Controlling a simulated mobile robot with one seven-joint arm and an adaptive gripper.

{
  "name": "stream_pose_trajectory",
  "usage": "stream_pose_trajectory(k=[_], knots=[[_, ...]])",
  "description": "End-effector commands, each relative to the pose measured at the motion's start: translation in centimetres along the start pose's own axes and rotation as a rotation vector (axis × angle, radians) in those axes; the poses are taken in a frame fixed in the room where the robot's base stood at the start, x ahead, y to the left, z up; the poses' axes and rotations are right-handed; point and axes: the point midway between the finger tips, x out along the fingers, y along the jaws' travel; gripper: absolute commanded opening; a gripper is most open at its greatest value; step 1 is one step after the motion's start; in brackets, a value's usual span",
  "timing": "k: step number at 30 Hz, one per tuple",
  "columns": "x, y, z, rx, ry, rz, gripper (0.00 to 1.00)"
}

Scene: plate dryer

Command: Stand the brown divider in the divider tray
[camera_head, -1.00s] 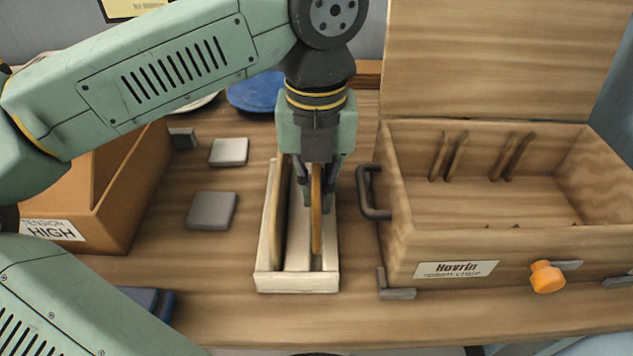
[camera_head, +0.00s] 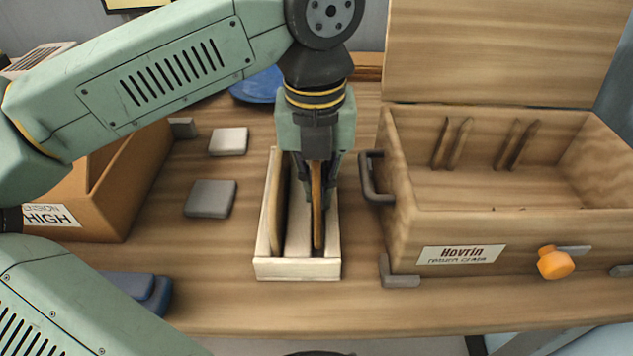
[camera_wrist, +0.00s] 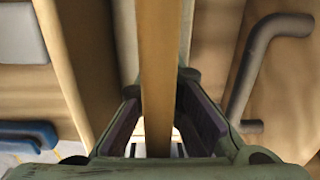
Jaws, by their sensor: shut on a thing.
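The brown divider (camera_head: 317,215) stands upright on edge between the fingers of my gripper (camera_head: 318,185). It is in line with the right-hand slot of the pale divider tray (camera_head: 298,270), with its lower part inside the tray walls. Whether it rests on the tray floor I cannot tell. In the wrist view the divider (camera_wrist: 158,60) runs between both fingers of my gripper (camera_wrist: 160,105), which is shut on it. A second brown divider (camera_head: 276,215) stands along the left side of the tray. My gripper hides the tray's back part.
An open wooden crate (camera_head: 460,225) with a dark handle (camera_head: 368,180) stands close on the right. Grey pads (camera_head: 210,198) and a brown bin (camera_head: 120,200) lie left. A blue plate (camera_head: 258,86) is behind, a dark blue object (camera_head: 140,290) front left. Table in front of the tray is clear.

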Motion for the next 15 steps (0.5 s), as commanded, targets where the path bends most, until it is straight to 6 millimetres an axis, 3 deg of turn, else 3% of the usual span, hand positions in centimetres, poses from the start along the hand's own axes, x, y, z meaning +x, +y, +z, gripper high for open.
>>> stream_pose_trajectory(k=[1,3,4,10,15], knots=[[2.3,0.0,-0.8,0.013,0.036,0.014,0.0],[2.4,0.0,-0.8,0.013,0.036,0.013,0.0],[2.4,0.0,-0.8,0.014,0.036,0.013,0.1],[2.3,0.0,-0.8,0.014,0.035,0.012,0.23],[0.8,0.0,-0.8,0.012,0.03,0.011,0.31]])
